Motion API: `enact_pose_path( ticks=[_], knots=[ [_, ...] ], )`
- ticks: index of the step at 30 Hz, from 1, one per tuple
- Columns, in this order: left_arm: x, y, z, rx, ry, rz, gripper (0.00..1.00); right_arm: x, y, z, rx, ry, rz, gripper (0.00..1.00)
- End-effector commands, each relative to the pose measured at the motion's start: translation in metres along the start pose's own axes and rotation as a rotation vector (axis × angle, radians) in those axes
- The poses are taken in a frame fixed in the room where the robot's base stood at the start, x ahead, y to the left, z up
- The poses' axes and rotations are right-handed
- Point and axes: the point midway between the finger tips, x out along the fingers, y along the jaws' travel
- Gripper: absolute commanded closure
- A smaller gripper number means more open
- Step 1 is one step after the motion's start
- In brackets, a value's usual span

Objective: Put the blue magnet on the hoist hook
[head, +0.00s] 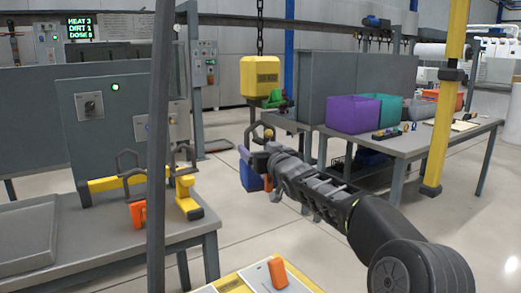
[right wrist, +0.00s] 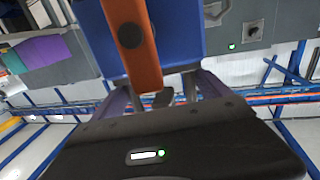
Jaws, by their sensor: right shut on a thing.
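The blue magnet (head: 250,177) is held by my right gripper (head: 262,150), left of the arm's end. An orange part shows beside its blue body. A thin grey bail (head: 251,136) stands above the jaws and appears to belong to it. In the right wrist view the blue body (right wrist: 186,38) and an orange bar fill the top, close to the jaws (right wrist: 165,98). My left gripper is not visible.
A grey bench at left carries an orange magnet (head: 138,213) and a yellow magnet (head: 187,196), both with grey bails. A dark post (head: 160,110) stands in front of it. A table at right holds a purple bin (head: 353,114) and other bins. An orange object (head: 278,272) lies at bottom centre.

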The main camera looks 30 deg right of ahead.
Motion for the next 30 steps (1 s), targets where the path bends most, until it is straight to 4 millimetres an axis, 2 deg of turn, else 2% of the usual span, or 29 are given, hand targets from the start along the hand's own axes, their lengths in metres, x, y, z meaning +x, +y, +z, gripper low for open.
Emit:
enact_pose_path(
  ticks=[1, 30],
  knots=[
    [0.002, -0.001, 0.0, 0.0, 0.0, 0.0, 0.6, -0.001, -0.001, -0.005, 0.0, 0.015, -0.002, 0.86],
    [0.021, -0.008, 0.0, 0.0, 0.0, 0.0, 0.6, -0.001, -0.001, 0.018, -0.001, 0.015, -0.002, 0.86]
  ],
)
